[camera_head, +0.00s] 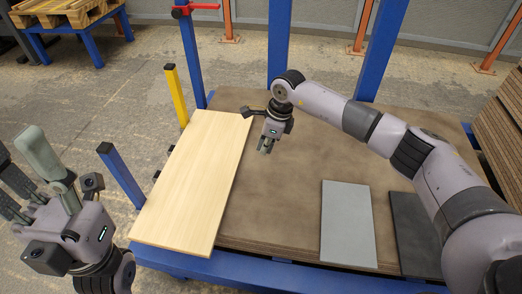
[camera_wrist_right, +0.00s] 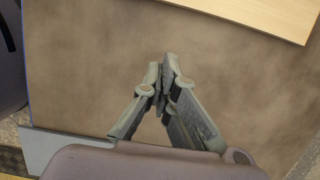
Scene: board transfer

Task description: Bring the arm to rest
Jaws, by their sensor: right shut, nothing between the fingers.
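My right gripper (camera_head: 265,149) hangs over the brown board surface (camera_head: 290,195), just right of the pale wood board (camera_head: 195,180). In the right wrist view its fingertips (camera_wrist_right: 165,72) meet with nothing between them, above bare brown surface. My right arm reaches in from the right side, bent at the elbow. My left gripper (camera_head: 28,165) is at the left edge, apart from the boards, its fingers spread and empty.
A light grey board (camera_head: 347,225) and a dark grey board (camera_head: 412,235) lie at the front right. Blue posts (camera_head: 279,40) stand at the back, a short blue post (camera_head: 121,175) and a yellow post (camera_head: 176,95) at the left. Stacked brown sheets (camera_head: 505,125) stand at the right.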

